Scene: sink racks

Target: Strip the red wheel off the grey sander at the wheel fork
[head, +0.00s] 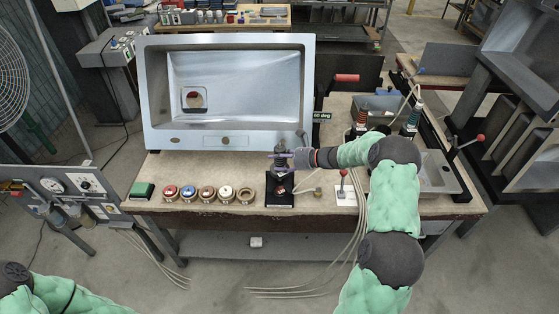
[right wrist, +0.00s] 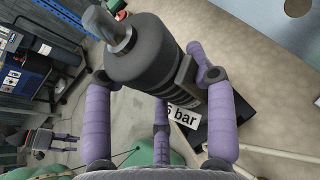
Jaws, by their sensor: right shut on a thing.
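My right gripper (head: 283,160) is shut on the dark grey sander (right wrist: 150,62) and holds it upright over a black stand (head: 280,199) at the front of the bench. The sander's lower end is hidden. A small red patch (head: 281,190) shows on the stand; I cannot tell whether it is the red wheel or part of the fork. My left gripper (right wrist: 74,144) is small and distant in the right wrist view.
Several round holders (head: 207,194), some with coloured tops, stand left of the stand beside a green block (head: 142,190). A red-knobbed lever (head: 343,178) stands close on the right. A large grey basin (head: 225,140) rises behind. Hoses hang off the front edge.

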